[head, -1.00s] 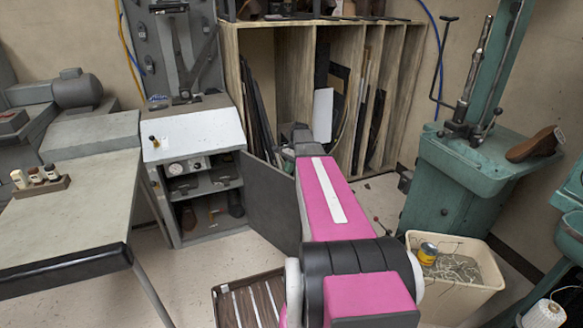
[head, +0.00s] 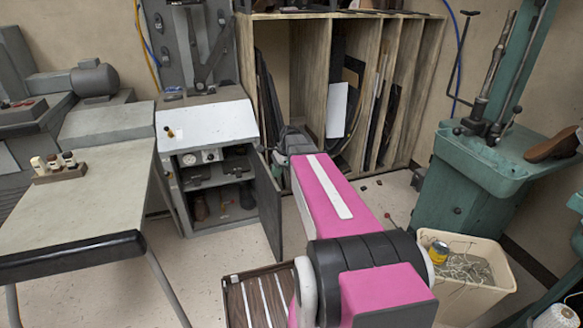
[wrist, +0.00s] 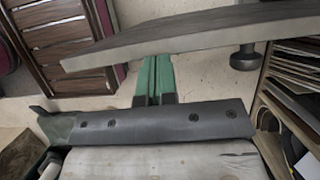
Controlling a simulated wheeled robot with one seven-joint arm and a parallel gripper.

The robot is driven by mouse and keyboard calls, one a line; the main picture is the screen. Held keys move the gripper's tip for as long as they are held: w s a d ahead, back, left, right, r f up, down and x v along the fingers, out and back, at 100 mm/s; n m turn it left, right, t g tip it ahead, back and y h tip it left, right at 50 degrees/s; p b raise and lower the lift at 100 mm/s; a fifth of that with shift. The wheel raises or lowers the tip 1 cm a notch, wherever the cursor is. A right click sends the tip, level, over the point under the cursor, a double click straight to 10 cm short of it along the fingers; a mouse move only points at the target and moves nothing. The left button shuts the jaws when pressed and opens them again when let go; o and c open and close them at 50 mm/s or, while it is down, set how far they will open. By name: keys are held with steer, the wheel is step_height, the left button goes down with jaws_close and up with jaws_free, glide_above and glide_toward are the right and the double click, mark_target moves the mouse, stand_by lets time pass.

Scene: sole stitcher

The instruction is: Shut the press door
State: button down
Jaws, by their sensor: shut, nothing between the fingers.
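The press (head: 205,125) is a grey cabinet with a white sloped top and a gauge panel. Its dark grey door (head: 267,205) is hinged at the right of the front and stands open, jutting out into the room. Shoes show on the shelves inside. In the wrist view the door (wrist: 190,35) crosses the top, with a dark round knob (wrist: 245,60). My gripper (wrist: 154,65) has green fingers, shut and empty, reaching to the door's edge; whether they touch it is unclear.
A workbench (head: 85,195) with small bottles stands left of the press. A wooden rack (head: 310,75) with boards is behind. A slatted crate (head: 235,310) is on the floor in front, and a cream bin (head: 470,285) is to the right. Floor left of the door is clear.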

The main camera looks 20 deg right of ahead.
steer(key=w+a+m+t, duration=0.15)
steer(key=a+m, duration=0.25)
steer(key=a, duration=0.6)
steer(key=w+a+m+t, duration=0.1)
steer(key=w+a+m, duration=0.25)
steer(key=a, duration=0.75)
steer(key=w+a, duration=0.6)
steer(key=w, duration=0.4)
steer(key=w+a, duration=0.7)
steer(key=w, duration=0.3)
steer(key=shift+a+h, duration=0.3)
steer(key=shift+h, duration=0.1)
